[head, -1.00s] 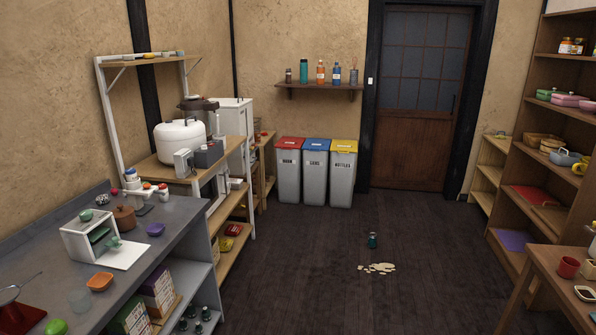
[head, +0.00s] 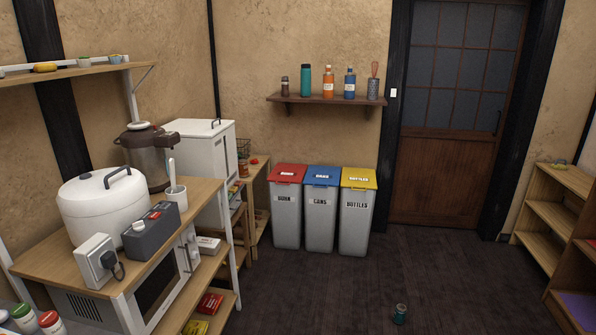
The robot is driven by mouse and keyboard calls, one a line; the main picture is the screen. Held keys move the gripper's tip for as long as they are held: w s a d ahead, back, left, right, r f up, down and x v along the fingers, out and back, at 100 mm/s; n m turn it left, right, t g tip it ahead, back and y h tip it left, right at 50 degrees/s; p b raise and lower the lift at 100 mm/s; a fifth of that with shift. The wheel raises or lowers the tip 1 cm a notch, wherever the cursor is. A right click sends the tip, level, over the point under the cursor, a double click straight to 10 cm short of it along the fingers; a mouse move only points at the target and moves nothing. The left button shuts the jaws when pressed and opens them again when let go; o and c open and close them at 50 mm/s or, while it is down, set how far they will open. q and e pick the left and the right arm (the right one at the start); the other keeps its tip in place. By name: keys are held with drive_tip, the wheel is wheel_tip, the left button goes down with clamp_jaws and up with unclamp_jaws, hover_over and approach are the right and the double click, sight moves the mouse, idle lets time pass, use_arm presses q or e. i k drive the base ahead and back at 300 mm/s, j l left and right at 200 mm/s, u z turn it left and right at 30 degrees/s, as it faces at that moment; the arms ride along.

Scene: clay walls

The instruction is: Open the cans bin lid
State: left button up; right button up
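The cans bin (head: 320,218) is a tall light grey bin labelled CANS, with a blue lid (head: 322,175) that is shut. It stands in the middle of a row of three against the back wall. The burn bin (head: 287,219) with a red lid is on its left. The bottles bin (head: 355,219) with a yellow lid is on its right. All three lids look shut. Neither of my grippers is in the head view.
A wooden shelf unit (head: 205,275) with a rice cooker (head: 104,212) and microwave stands at left. A wall shelf (head: 325,99) with bottles hangs above the bins. The floor before the bins is clear.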

sight(322, 175)
drive_tip(key=i, duration=2.35)
